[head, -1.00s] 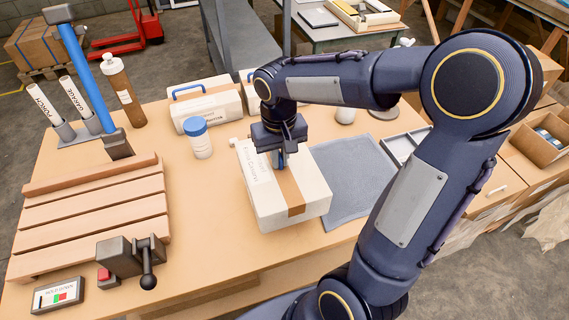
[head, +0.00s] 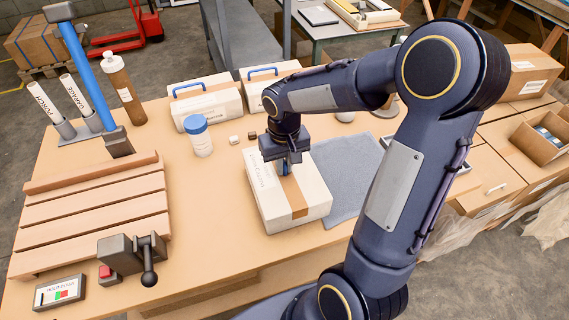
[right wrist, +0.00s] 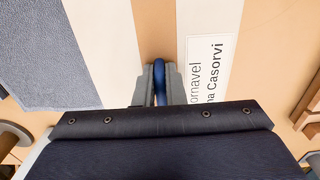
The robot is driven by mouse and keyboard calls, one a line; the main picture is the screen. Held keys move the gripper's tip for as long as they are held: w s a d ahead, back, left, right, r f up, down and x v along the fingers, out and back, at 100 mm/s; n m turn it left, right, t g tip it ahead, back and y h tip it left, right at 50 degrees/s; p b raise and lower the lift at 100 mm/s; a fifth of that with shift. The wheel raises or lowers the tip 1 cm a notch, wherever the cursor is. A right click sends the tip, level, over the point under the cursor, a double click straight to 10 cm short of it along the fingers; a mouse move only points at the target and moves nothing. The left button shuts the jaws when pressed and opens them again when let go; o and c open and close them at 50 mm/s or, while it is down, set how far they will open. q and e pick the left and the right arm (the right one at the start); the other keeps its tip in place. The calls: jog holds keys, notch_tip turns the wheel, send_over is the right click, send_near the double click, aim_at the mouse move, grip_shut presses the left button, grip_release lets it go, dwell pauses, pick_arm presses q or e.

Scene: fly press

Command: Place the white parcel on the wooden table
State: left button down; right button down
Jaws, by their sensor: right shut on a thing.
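The white parcel (head: 268,203), with a brown tape strip and a printed label, is at the middle of the wooden table (head: 200,250), beside the grey mat. In the head view it looks level and at or very close to the tabletop; I cannot tell whether its underside touches. My right gripper (head: 284,168) is over the parcel's top, shut on its blue handle. In the right wrist view the fingers (right wrist: 158,88) close around the blue handle (right wrist: 159,72), with the parcel's label (right wrist: 212,60) beside them. My left gripper is not in view.
The grey mat (head: 345,165) lies right of the parcel. Two white cases (head: 205,103) with blue handles and a blue-lidded jar (head: 200,140) stand behind. A slatted wooden board (head: 95,215) and clamp (head: 130,258) are left.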

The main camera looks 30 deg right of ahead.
jog(key=c, duration=1.5)
grip_release()
jog(key=shift+s+f, duration=0.2)
jog(key=shift+f, duration=0.1)
jog(key=shift+w+d+r, duration=0.1)
jog(key=shift+r, duration=0.4)
notch_tip(320, 180, up, 12)
jog(key=f, duration=0.1)
jog(key=s+a+f+t+y, duration=0.1)
jog(key=s+a+t+y, duration=0.1)
jog(key=s, duration=0.6)
jog(key=s+a+f+n+t+y, duration=0.1)
jog(key=s+a+t, duration=0.2)
jog(key=s+a, duration=0.2)
jog(key=s, duration=0.3)
jog(key=shift+t+y, duration=0.3)
jog(key=shift+y, duration=0.1)
jog(key=shift+s+a, duration=0.1)
